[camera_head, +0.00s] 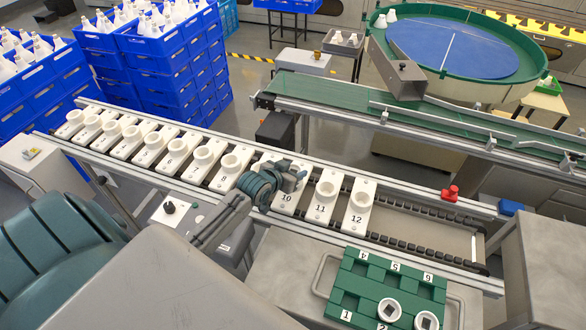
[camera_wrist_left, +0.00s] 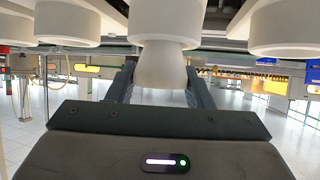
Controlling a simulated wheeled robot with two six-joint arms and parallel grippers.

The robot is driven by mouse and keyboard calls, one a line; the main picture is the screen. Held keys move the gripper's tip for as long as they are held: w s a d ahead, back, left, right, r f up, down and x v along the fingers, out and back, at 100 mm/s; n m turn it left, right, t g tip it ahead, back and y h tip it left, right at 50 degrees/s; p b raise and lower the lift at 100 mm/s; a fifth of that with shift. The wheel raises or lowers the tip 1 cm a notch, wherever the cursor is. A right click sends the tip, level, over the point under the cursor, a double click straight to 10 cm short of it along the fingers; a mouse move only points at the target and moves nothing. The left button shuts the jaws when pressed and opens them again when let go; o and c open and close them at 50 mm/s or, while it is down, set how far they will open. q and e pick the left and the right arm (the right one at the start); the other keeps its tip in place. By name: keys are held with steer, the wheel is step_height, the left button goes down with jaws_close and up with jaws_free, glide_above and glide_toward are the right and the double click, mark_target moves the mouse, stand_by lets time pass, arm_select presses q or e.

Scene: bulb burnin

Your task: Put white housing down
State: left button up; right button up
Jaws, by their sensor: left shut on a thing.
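My left gripper (camera_head: 289,184) is over the conveyor line by the plates numbered 9 and 10. In the left wrist view its two fingers (camera_wrist_left: 160,88) are shut on a white tapering piece, the white housing (camera_wrist_left: 165,65). A wide white ring (camera_wrist_left: 168,20) shows directly above it in that view; I cannot tell whether the two touch. In the head view the gripper hides the housing and the socket area of plate 10 (camera_head: 287,199). My right gripper is not in view.
White numbered plates with ring sockets, such as plate 12 (camera_head: 358,212), line the conveyor. A green tray (camera_head: 352,283) numbered 1 to 6 holds two white pieces (camera_head: 388,310) with square holes. Blue crates (camera_head: 155,62) of white bulbs stand back left. A red button (camera_head: 450,193) is on the rail.

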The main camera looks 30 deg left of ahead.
arm_select(q)
steer(key=shift+f, duration=0.3)
steer(key=o, duration=0.9)
steer(key=shift+o, duration=0.2)
steer(key=shift+r, duration=0.1)
steer(key=b+v, duration=0.1)
steer(key=v, duration=1.1)
